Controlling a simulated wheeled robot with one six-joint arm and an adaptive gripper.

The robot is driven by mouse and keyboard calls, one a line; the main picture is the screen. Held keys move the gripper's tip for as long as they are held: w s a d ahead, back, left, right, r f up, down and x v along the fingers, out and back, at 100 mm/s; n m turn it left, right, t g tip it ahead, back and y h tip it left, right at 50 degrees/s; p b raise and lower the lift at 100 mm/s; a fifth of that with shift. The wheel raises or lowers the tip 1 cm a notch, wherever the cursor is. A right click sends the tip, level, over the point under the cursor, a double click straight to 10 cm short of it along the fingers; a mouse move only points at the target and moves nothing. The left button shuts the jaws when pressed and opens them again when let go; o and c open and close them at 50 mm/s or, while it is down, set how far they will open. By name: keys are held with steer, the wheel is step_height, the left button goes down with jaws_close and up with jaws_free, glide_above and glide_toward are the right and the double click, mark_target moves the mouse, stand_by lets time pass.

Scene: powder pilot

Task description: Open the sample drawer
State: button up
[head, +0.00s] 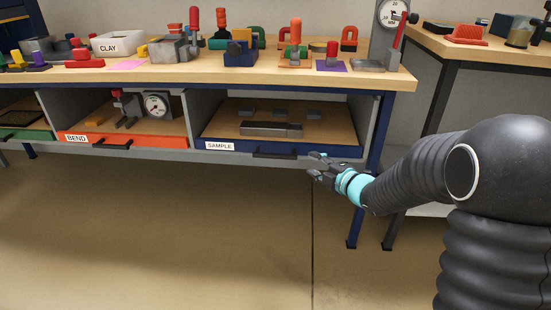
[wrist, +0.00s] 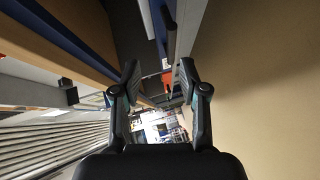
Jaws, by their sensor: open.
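The sample drawer (head: 310,149) is a shallow tray with a dark blue front and a white SAMPLE label, under the workbench. It appears shut, its front about level with the orange drawer's. Its black bar handle (head: 275,155) is at the middle of the front. My gripper (head: 318,163) is open and empty, to the right of the handle and apart from it. In the wrist view, the fingers of my gripper (wrist: 160,72) are spread, and a dark bar that looks like the handle (wrist: 171,40) lies beyond and above them beside a blue strip.
Left of the sample drawer is an orange BEND drawer (head: 165,141) holding a dial gauge. A blue bench leg (head: 362,205) stands right of my gripper. The wooden benchtop (head: 380,82) overhangs above. The floor (head: 180,220) in front is clear.

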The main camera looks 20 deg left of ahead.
mark_target(274, 156)
steer(key=w+a+f, duration=0.1)
steer(key=w+a, duration=0.1)
steer(key=a, duration=0.3)
steer(key=w+a+f+n+g+y, duration=0.1)
steer(key=w+a, duration=0.1)
steer(key=a, duration=0.3)
steer(key=w+a+f+n, duration=0.1)
steer(key=w+a+f, duration=0.1)
steer(key=a, duration=0.2)
steer(key=shift+a+f+g+y, duration=0.1)
steer(key=shift+a+g+y, duration=0.2)
steer(key=shift+a+y, duration=0.1)
